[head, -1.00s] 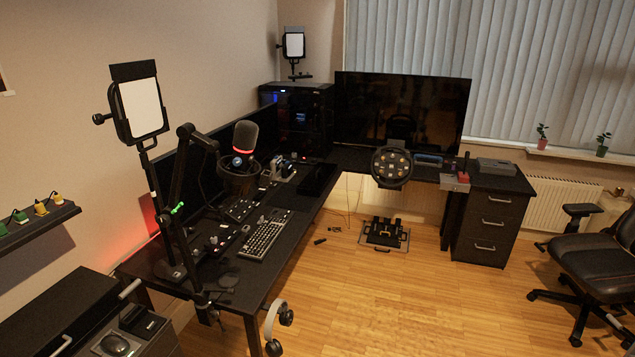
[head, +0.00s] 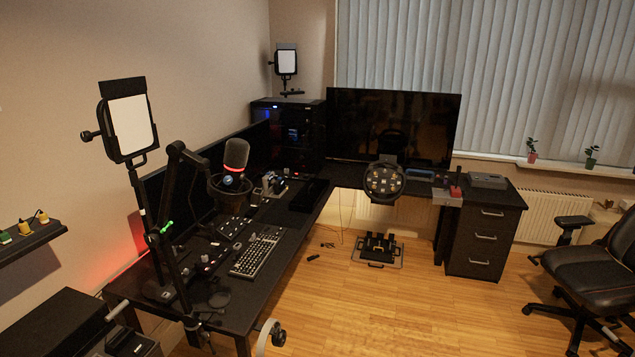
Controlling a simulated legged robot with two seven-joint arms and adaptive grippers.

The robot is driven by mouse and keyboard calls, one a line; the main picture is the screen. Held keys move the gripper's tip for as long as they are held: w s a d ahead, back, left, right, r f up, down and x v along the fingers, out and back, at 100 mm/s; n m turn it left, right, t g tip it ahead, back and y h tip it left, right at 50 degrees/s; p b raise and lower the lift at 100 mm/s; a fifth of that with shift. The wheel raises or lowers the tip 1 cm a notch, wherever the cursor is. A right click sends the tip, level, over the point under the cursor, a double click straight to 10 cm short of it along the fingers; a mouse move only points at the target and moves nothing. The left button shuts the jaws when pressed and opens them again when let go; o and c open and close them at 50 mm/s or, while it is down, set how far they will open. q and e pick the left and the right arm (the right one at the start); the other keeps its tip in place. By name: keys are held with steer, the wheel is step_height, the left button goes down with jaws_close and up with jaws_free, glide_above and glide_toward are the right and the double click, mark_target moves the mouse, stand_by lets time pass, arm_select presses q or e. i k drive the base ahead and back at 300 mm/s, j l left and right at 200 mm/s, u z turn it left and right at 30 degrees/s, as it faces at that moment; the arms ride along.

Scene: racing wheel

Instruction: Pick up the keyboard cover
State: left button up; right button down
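A keyboard (head: 257,253) with light keys lies on the left black desk (head: 262,288), near its right edge. I cannot make out a separate cover on it; its keys show bare. A flat black slab (head: 309,195) lies farther back on the same desk, by the corner; I cannot tell whether it is the keyboard cover. Neither of my grippers is in view.
A microphone (head: 234,155) on a boom arm and a light panel (head: 131,124) stand left of the keyboard. Headphones (head: 268,336) hang at the desk's front end. A chair (head: 594,275) stands at right. The wooden floor (head: 400,315) between is mostly clear.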

mark_target(306, 200)
steer(key=i+z, duration=0.4)
steer(key=i, duration=1.45)
